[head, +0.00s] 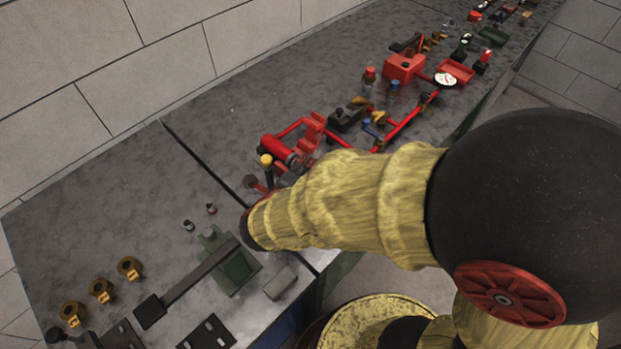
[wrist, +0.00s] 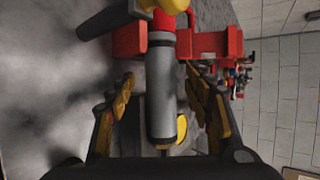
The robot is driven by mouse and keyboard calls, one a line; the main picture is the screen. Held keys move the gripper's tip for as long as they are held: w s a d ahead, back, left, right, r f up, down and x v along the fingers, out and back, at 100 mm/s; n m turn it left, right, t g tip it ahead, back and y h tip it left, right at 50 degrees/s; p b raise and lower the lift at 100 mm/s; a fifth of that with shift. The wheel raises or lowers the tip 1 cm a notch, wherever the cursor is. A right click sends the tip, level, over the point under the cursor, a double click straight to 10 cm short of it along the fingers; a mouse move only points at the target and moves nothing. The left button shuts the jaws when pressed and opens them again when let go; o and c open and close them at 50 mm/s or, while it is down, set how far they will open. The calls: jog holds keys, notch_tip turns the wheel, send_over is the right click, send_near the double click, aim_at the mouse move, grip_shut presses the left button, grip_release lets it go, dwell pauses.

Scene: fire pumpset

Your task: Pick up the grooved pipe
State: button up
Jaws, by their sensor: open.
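A grey cylinder (wrist: 162,95), which looks like the grooved pipe, runs lengthwise through the middle of the wrist view. A darker band crosses its upper part, and red and yellow parts lie at its far end. My gripper (wrist: 160,75) is open, with one yellow-padded finger on each side of the cylinder. A gap shows between each finger and the cylinder, and neither finger is seen to touch it. In the head view my arm covers the gripper, and I cannot make out the pipe there for certain.
A red pump assembly (head: 278,150) stands on the grey bench (head: 120,205) beside my arm. Brass rings (head: 100,290) lie at the front left, near a green vise-like block (head: 238,272). Red and dark parts crowd the far bench. A block wall (head: 90,60) runs behind.

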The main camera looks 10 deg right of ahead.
jog(key=shift+w+d+f, duration=0.25)
jog(key=shift+w+f, duration=0.1)
jog(key=shift+w, duration=0.1)
jog(key=shift+c, duration=0.4)
grip_shut()
jog(key=shift+r, duration=0.1)
